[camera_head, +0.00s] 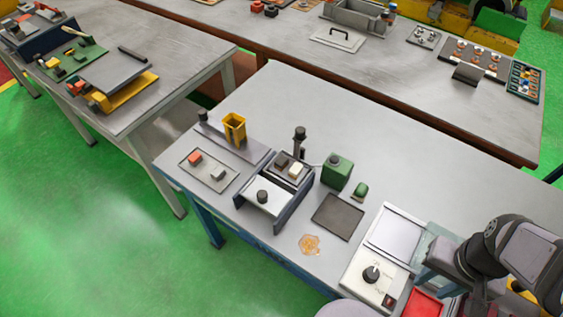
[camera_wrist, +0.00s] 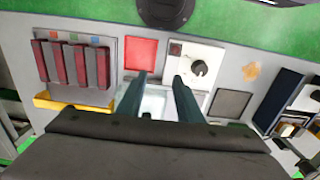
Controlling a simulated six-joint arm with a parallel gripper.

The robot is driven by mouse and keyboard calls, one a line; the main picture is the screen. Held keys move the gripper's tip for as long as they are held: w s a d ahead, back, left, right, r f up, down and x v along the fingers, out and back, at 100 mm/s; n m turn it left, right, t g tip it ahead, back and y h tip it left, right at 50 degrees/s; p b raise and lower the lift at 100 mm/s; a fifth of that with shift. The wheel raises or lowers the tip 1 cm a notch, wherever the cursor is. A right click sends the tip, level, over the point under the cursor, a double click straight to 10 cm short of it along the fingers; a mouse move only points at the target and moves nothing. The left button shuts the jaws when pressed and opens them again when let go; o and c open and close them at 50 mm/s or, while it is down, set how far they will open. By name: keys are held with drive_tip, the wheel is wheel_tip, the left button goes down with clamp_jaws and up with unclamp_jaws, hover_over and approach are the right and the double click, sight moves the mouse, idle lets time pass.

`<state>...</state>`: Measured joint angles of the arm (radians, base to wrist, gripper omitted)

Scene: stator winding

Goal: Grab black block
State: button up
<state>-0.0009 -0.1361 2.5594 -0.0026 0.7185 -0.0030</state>
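A small dark block (camera_head: 282,161), brown-black in this light, sits beside a whitish block (camera_head: 296,171) on the grey fixture (camera_head: 266,196) at the middle of the table in the head view. In the wrist view the fixture (camera_wrist: 280,97) is at the right edge, and I cannot clearly pick out the dark block there. My gripper (camera_wrist: 158,77) is open and empty, its two teal fingers well apart above a pale panel. In the head view my arm is at the lower right, well away from the dark block.
A control box with a black knob (camera_head: 371,274) and a dark flat square (camera_head: 338,216) lie between. A green container (camera_head: 337,171), a yellow holder (camera_head: 234,128) and a dark post (camera_head: 300,138) stand near the fixture. A plate (camera_head: 208,172) with red and grey blocks lies left.

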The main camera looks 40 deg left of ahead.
drive_tip(key=w+a+f+t+h+b, duration=0.3)
drive_tip(key=w+a+b, duration=0.35)
drive_tip(key=a, duration=0.45)
drive_tip(key=w+a+f+t+h+b, duration=0.25)
drive_tip(key=w+a+f+b, duration=0.2)
drive_tip(key=w+a, duration=0.5)
drive_tip(key=t+y+b, duration=0.5)
drive_tip(key=t+b, duration=0.1)
drive_tip(key=t, duration=0.2)
approach(281, 161)
drive_tip(key=shift+w+a+f, duration=0.15)
drive_tip(key=shift+w+f, duration=0.1)
drive_tip(key=shift+w, duration=0.85)
drive_tip(key=shift+w+f+p, duration=0.3)
drive_tip(key=shift+w+f, duration=0.15)
drive_tip(key=shift+w, duration=0.15)
drive_tip(key=shift+p+x, duration=1.55)
drive_tip(key=shift+x, duration=1.05)
